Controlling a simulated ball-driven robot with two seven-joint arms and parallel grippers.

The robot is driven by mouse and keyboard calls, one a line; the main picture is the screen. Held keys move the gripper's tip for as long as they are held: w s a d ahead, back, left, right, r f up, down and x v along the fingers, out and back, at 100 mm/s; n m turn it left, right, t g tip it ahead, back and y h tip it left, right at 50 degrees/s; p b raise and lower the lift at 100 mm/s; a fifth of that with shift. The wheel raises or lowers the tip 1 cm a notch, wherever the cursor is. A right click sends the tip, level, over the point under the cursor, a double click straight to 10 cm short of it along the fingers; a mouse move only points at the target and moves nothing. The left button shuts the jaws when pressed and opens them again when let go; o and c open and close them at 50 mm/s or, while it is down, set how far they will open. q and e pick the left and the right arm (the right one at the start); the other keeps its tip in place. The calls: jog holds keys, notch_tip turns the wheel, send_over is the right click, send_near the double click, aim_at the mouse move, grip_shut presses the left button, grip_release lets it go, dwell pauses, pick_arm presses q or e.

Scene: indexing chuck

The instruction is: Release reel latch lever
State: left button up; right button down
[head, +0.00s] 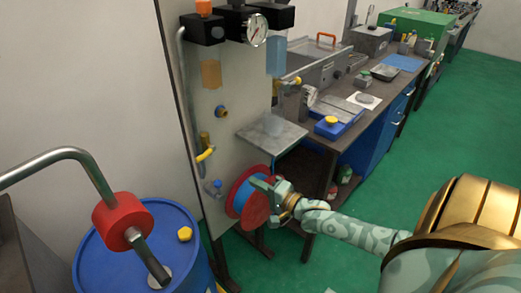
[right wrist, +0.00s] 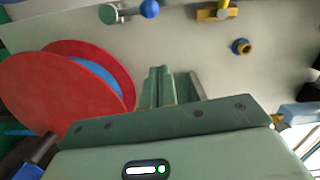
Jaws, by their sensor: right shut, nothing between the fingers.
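The red reel (head: 247,196) with blue hose wound in it is mounted low on the upright panel. It fills the left of the right wrist view (right wrist: 50,92). A small blue-knobbed lever (head: 215,186) sits on the panel beside the reel's left edge. Its blue ball also shows at the top of the right wrist view (right wrist: 149,8); I cannot tell for sure that it is the latch lever. My right gripper (head: 262,184) is shut and empty in front of the reel in the head view. Its closed fingers (right wrist: 159,82) show beside the reel in the right wrist view. My left gripper is not in view.
A yellow-handled valve (head: 206,154) and a brass fitting (head: 221,112) are on the panel. A grey shelf (head: 272,132) juts out above the reel. A blue drum (head: 130,250) stands at the lower left. A workbench (head: 345,130) runs behind; green floor is open at right.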

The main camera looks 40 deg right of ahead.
aim_at(219, 191)
jog(key=w+a+b, duration=0.1)
jog(key=w+a, duration=0.3)
jog(key=w, duration=0.2)
jog(key=shift+a+f+b, duration=0.3)
jog(key=shift+a+f, duration=0.05)
jog(key=shift+a, duration=0.05)
jog(key=shift+r, duration=0.1)
jog(key=shift+s+a+r+n+p, duration=0.1)
jog(key=shift+a+n+p, duration=0.2)
jog(key=shift+p, duration=0.15)
